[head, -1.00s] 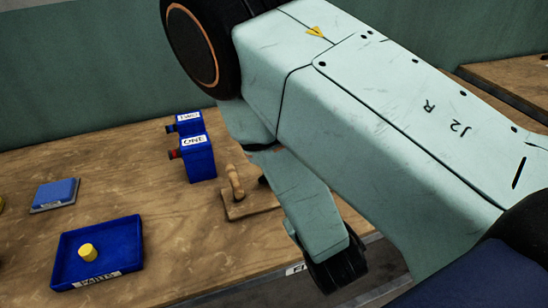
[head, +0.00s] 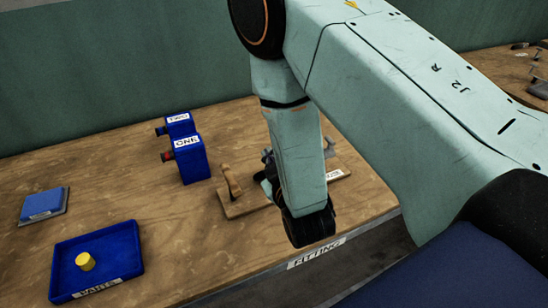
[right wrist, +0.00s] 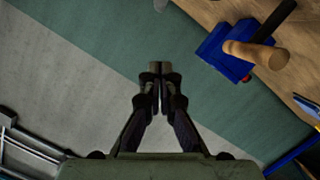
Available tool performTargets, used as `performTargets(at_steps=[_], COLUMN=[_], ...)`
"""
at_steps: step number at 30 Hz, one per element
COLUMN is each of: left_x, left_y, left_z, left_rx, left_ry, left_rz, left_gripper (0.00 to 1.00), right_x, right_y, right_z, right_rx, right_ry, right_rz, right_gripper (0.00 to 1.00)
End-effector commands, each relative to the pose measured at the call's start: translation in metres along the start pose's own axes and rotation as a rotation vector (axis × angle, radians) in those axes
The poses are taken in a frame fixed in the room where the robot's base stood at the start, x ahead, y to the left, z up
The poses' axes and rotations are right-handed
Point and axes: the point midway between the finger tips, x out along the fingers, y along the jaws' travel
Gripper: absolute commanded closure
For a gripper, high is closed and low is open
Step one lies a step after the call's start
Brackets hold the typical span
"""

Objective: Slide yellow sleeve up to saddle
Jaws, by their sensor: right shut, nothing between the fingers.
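A small yellow cylinder (head: 85,262), which looks like the sleeve, stands in the blue parts tray (head: 128,276) at the lower left of the head view. I cannot make out a saddle for certain. My right gripper (head: 310,228) hangs near the front edge of the bench, well to the right of the tray and apart from the sleeve. In the right wrist view my right gripper (right wrist: 160,70) has its fingertips together with nothing between them. My left gripper is not in view.
A blue pad (head: 43,204) lies left. Bench between tray and handle is clear.

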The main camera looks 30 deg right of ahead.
Motion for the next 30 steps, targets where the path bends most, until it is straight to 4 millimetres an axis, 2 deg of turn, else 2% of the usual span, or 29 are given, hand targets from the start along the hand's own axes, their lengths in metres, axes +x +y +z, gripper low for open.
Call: performTargets(at_steps=[5, 9, 15, 30], left_x=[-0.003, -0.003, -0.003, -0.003], left_y=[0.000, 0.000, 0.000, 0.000], left_z=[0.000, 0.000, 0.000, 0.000], left_rx=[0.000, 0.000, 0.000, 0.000], left_ry=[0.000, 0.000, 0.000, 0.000], left_rz=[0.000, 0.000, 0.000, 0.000], left_gripper=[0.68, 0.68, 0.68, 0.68], right_x=[0.034, 0.037, 0.042, 0.042], right_y=[0.001, -0.001, -0.002, -0.002], right_z=[-0.001, 0.020, 0.035, 0.037], right_rx=[0.003, 0.002, 0.001, 0.000], right_ry=[0.000, -0.006, -0.002, -0.001], right_rz=[0.003, 0.001, 0.001, 0.000], right_gripper=[1.00, 1.00, 1.00, 1.00])
